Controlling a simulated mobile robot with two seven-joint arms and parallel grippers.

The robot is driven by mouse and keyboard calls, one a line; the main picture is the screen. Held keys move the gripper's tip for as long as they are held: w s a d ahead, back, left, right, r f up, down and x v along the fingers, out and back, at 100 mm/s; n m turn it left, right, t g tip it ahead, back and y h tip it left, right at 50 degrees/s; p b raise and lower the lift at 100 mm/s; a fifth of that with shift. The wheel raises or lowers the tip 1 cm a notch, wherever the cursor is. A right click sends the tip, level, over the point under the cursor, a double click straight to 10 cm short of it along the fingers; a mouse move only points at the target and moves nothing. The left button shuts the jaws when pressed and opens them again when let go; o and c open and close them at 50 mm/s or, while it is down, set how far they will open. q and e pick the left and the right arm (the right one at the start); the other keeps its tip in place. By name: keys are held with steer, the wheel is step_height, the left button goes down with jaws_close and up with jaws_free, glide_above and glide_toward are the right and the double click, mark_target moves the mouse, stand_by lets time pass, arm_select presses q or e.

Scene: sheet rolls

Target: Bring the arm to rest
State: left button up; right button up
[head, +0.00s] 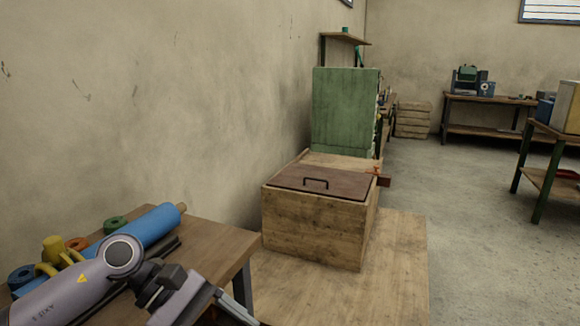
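My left arm comes in from the lower left, low over the wooden table (212,237). My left gripper (238,310) is at the bottom edge of the view, just off the table's front right corner. It is partly cut off, and I cannot tell whether it is open or shut. My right gripper is not in view. A blue roll (150,236) lies on the table behind my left arm, with a brownish end showing.
Yellow (54,248), green (115,224) and blue (22,277) round pieces sit on the table. A wooden box (315,228) with a handled brown lid (340,181) stands beyond, before a green cabinet (345,110). Open concrete floor (470,240) lies to the right.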

arm_select(q)
steer(key=s+d+r+n+t+h+p, duration=0.25)
steer(key=d+r+n+h, duration=0.25)
steer(key=d+n+h, duration=0.5)
steer(key=w+a+f+m+t+y+p, duration=0.1)
steer(key=a+f+m+t+y, duration=0.4)
steer(key=m, duration=0.6)
steer(key=w+a+f+m+t+y+p, duration=0.15)
steer(key=a+m+t+y, duration=0.35)
steer(key=m, duration=0.7)
steer(key=a+f+m+t+y+p, duration=0.1)
steer(key=a+f+m+t+y, duration=0.25)
steer(key=m+t, duration=0.55)
steer(key=s+a+f+n+g+y, duration=0.2)
steer(key=s+a+f+n+g, duration=0.1)
steer(key=s+f+n+g, duration=0.1)
steer(key=s+a+f+n+g+y+p, duration=0.1)
steer(key=s+a+f+n+g+y, duration=0.1)
steer(key=s+a+f+n+g, duration=0.2)
steer(key=s+f+n, duration=0.2)
steer(key=s+f, duration=0.2)
steer(key=f, duration=0.2)
steer(key=shift+s+a, duration=0.25)
steer(key=shift+s, duration=0.05)
steer(key=shift+y, duration=0.25)
